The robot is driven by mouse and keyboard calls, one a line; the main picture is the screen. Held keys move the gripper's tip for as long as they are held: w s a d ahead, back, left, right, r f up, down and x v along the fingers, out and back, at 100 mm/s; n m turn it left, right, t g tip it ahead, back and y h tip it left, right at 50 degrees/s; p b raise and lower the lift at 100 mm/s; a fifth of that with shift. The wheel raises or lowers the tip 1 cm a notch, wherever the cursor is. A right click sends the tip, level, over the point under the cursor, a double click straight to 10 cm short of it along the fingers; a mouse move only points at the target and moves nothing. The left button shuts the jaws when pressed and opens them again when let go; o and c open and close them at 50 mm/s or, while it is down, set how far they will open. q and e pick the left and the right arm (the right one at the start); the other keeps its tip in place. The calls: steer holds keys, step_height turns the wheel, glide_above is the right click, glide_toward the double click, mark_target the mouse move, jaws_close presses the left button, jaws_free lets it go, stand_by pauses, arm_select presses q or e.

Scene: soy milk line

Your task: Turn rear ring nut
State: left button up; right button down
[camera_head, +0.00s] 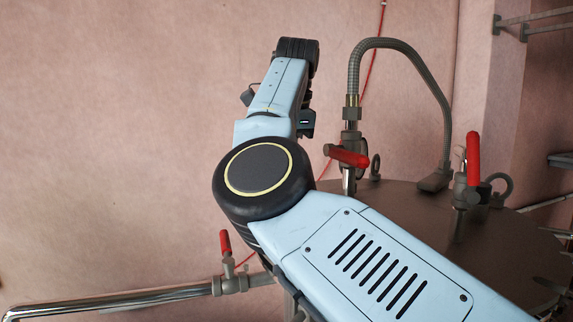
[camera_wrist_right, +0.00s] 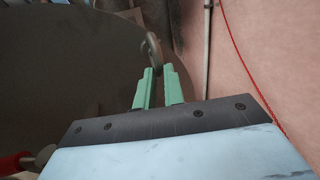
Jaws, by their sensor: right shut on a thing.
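In the right wrist view, the two green fingers of my right gripper (camera_wrist_right: 159,70) are shut on a grey ring nut (camera_wrist_right: 152,47). The ring stands up beyond the fingertips, and its lower part is hidden between them. It is at the edge of a large dark brown lid (camera_wrist_right: 60,60). In the head view, my right arm comes in from the lower right and hides its own gripper. Another ring nut (camera_head: 500,186) shows on the right of the lid, and a ring shape (camera_head: 375,166) shows behind the front red valve. My left gripper is not in view.
A grey bent hose (camera_head: 398,45) arches over the lid (camera_head: 400,208). A pink wall and a thin red cord (camera_wrist_right: 235,45) are close beside my right gripper.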

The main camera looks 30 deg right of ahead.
steer(key=n, duration=0.2)
steer(key=n+y+b, duration=0.1)
steer(key=shift+w+d+f+n, duration=0.1)
steer(key=shift+w+f+n, duration=0.1)
steer(key=shift+f+n, duration=0.2)
steer(key=shift+w+r+n+g+y+b, duration=0.15)
steer(key=shift+n+y+b, duration=0.15)
steer(key=shift+n, duration=0.8)
steer(key=shift+w+f+n+g+y+b, duration=0.15)
steer(key=shift+n+y+b, duration=0.1)
steer(key=shift+n, duration=0.85)
steer(key=shift+r, duration=0.1)
steer(key=c, duration=1.5)
jaws_free()
steer(key=shift+d+r, duration=0.1)
steer(key=shift+r, duration=0.1)
steer(key=shift+p+v, duration=2.95)
steer(key=shift+v, duration=3.75)
